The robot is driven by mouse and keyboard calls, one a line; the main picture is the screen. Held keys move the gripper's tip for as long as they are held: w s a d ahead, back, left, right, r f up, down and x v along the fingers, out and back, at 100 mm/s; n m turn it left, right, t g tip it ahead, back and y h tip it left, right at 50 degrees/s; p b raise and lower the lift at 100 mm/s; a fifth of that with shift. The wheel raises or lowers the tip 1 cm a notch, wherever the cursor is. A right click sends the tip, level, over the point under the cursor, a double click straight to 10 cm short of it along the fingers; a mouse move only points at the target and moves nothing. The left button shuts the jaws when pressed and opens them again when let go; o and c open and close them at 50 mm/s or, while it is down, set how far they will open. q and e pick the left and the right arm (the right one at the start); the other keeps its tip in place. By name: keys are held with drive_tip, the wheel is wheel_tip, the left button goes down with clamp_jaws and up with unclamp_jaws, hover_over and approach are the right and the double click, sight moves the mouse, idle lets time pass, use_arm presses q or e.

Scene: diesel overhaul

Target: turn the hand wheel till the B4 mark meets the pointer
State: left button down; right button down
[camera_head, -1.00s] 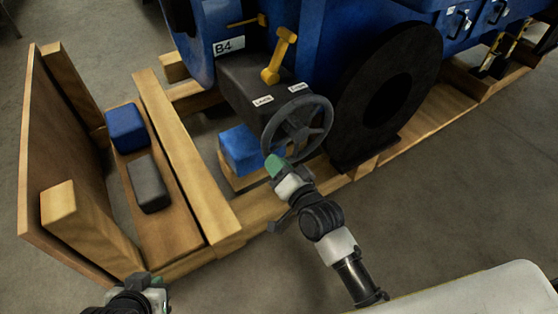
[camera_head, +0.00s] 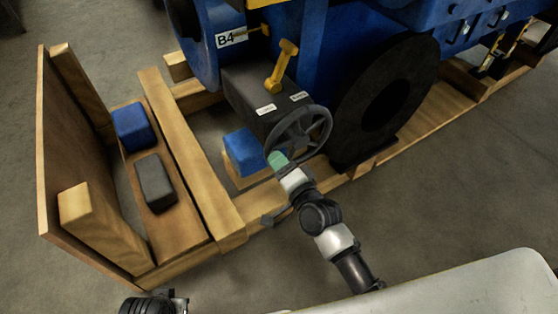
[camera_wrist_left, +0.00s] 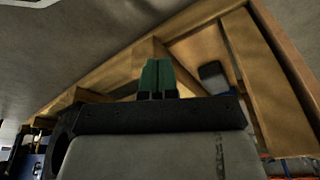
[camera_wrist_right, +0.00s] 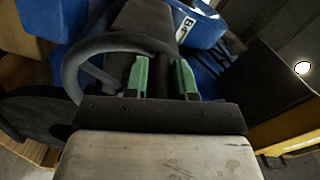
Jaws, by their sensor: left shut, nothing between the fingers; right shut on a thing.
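The dark grey hand wheel (camera_head: 327,120) stands in front of a dark housing on the blue engine. My right gripper (camera_head: 278,160) is shut on the near lower-left of its rim. In the right wrist view, the wheel's rim (camera_wrist_right: 72,65) runs to the green fingers (camera_wrist_right: 163,75). The white B4 mark (camera_head: 229,38) is on the blue drum, upper left. My left gripper (camera_wrist_left: 158,78) is shut and empty, above the wooden frame.
A yellow lever (camera_head: 282,65) rises from the housing behind the wheel. A black disc (camera_head: 420,75) is close at its right. A wooden pallet frame (camera_head: 200,170) holds a blue block (camera_head: 134,126) and a grey block (camera_head: 155,182) at the left. The floor at the right is clear.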

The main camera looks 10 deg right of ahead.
use_arm(q)
drive_tip(key=shift+f, duration=0.85)
use_arm(e)
drive_tip(key=shift+r, duration=0.3)
drive_tip(key=c, duration=0.9)
unclamp_jaws()
drive_tip(key=shift+f, duration=0.1)
drive_tip(key=shift+s+d, duration=0.1)
drive_tip(key=shift+s, duration=0.05)
use_arm(q)
drive_tip(key=f, duration=0.2)
drive_tip(key=f+p, duration=0.1)
drive_tip(key=shift+s+f, duration=0.1)
drive_tip(key=shift+s, duration=0.15)
use_arm(e)
drive_tip(key=v, duration=1)
drive_tip(key=shift+s+d, duration=0.1)
drive_tip(key=shift+s, duration=0.1)
